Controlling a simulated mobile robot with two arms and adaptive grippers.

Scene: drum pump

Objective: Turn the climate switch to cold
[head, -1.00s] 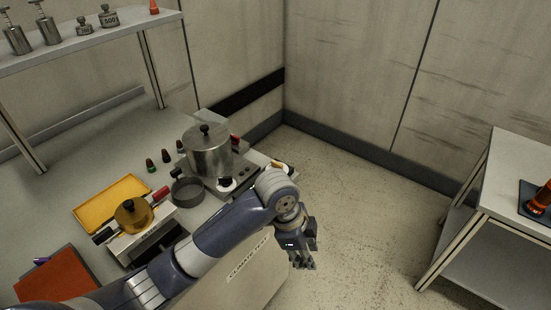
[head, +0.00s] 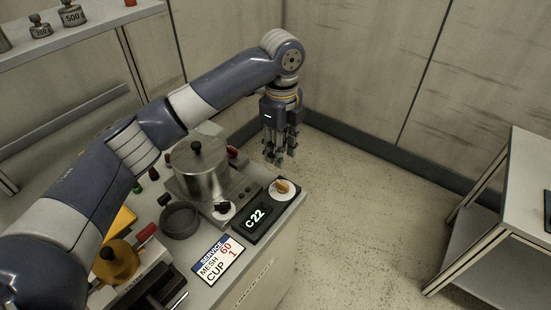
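A knob with an orange-yellow handle on a white round dial (head: 283,189) sits at the right end of the bench top, beside a dark display (head: 256,217) reading "C 22". It looks like the climate switch; its markings are too small to read. My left gripper (head: 279,161) hangs fingers down, just above and behind the dial in the picture. It holds nothing, and its fingertips look spread apart. I cannot tell its exact height over the dial, but it appears not to touch it. My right gripper is not in view.
A metal pot with a lid (head: 200,168) and a dark round pan (head: 180,219) stand left of the display. A service card (head: 221,259) lies in front. A second table (head: 528,190) stands right, across open floor.

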